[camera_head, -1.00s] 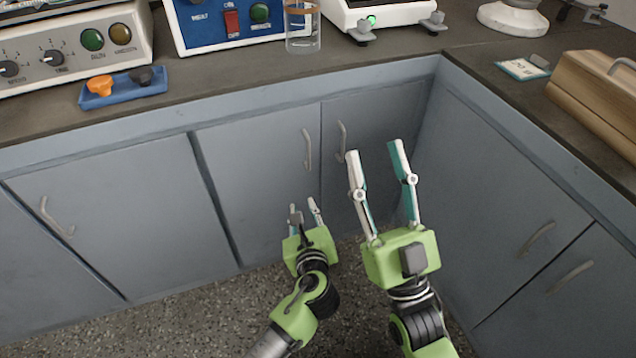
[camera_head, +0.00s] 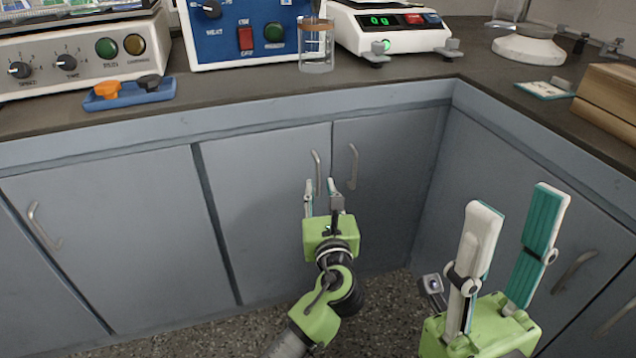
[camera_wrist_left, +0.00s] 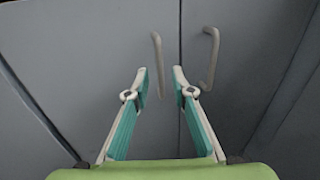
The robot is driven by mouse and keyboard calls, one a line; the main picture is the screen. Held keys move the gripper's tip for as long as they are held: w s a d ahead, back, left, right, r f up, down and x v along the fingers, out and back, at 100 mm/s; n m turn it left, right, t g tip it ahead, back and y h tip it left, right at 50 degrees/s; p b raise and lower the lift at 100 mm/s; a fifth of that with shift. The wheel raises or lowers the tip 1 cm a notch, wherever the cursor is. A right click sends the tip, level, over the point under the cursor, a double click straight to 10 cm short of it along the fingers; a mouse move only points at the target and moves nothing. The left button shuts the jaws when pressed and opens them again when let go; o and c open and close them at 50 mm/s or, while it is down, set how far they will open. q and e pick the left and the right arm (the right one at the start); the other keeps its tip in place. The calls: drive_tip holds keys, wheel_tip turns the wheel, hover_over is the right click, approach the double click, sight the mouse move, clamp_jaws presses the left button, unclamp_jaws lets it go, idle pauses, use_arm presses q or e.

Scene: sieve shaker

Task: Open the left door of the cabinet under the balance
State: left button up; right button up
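The balance (camera_head: 392,32), white with a lit green display, stands on the counter. Below it is a grey cabinet with a left door (camera_head: 255,185) and a right door (camera_head: 385,180), both closed. The left door's curved handle (camera_head: 316,164) is near the seam; it also shows in the left wrist view (camera_wrist_left: 156,52). The right door's handle (camera_head: 352,166) is just beside it. My left gripper (camera_head: 320,184) is open at the left handle; in the left wrist view the handle's lower part lies between the fingertips. I cannot tell contact. My right gripper (camera_head: 516,200) is open and empty.
The side cabinet (camera_head: 470,160) meets the front cabinets at a corner on the right. Another closed door (camera_head: 110,240) with a handle is at left. A glass beaker (camera_head: 316,50) and a blue tray (camera_head: 130,94) stand near the counter edge. The speckled floor (camera_head: 385,310) is clear.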

sight(318, 177)
use_arm(q)
drive_tip(key=w, duration=0.1)
drive_tip(key=w+b, duration=0.1)
drive_tip(key=w, duration=0.3)
drive_tip(key=shift+w+a+b, duration=0.2)
drive_tip(key=shift+a+b, duration=0.1)
drive_tip(key=shift+b, duration=0.05)
clamp_jaws()
